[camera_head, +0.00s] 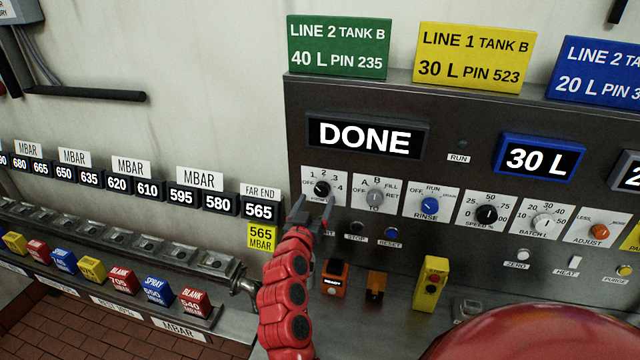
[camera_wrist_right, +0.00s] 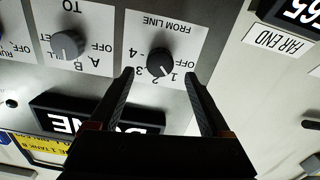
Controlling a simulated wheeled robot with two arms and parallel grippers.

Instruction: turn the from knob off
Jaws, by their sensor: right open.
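The from knob (camera_head: 321,188) is a small black dial on a white plate at the left end of the grey panel, marked OFF and 1 to 4. In the right wrist view, upside down, the black knob (camera_wrist_right: 160,62) sits under the words FROM LINE. Its pale pointer seems turned toward the 1 side, away from OFF; the exact number is hard to tell. My right gripper (camera_head: 312,210) is open just below and in front of the knob. In the wrist view its fingers (camera_wrist_right: 160,77) flank the knob's plate, apart from the knob. My left gripper is not in view.
The grey TO knob (camera_head: 375,197) and blue RINSE knob (camera_head: 429,205) stand to the right. Above, a display (camera_head: 367,138) reads DONE and a blue one (camera_head: 538,160) reads 30 L. Below are push buttons and a yellow switch box (camera_head: 431,284).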

